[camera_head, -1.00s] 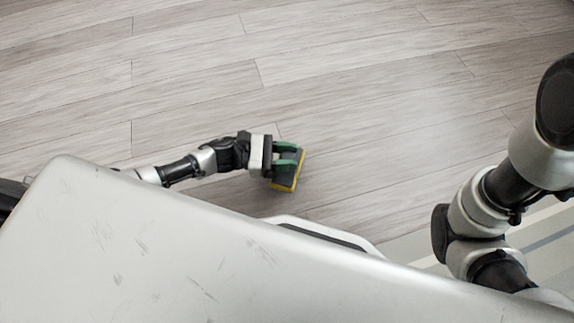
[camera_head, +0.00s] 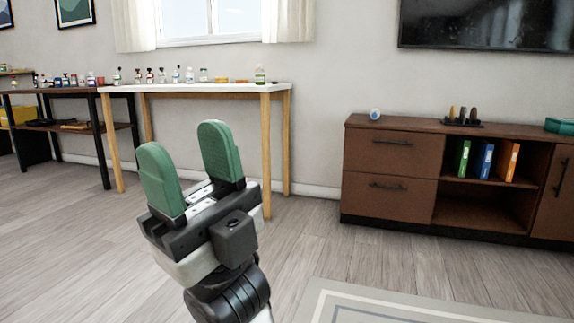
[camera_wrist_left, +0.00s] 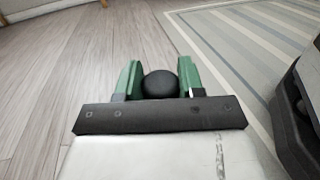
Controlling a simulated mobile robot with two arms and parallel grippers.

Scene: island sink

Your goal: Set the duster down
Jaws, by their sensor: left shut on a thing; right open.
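In the left wrist view, my left gripper (camera_wrist_left: 158,68) is shut on the duster (camera_wrist_left: 160,84). The duster shows as a dark rounded end between the green fingers, and the rest of it is hidden. It is held above the wood floor. My left gripper and the duster are out of the head view. In the head view, my right gripper (camera_head: 186,142) is raised, with its green fingers open and nothing between them.
A white-topped table (camera_head: 205,87) with several bottles stands by the wall at left, next to a dark shelf table (camera_head: 75,91). A striped rug (camera_head: 370,305) lies in front. The wood floor between is clear.

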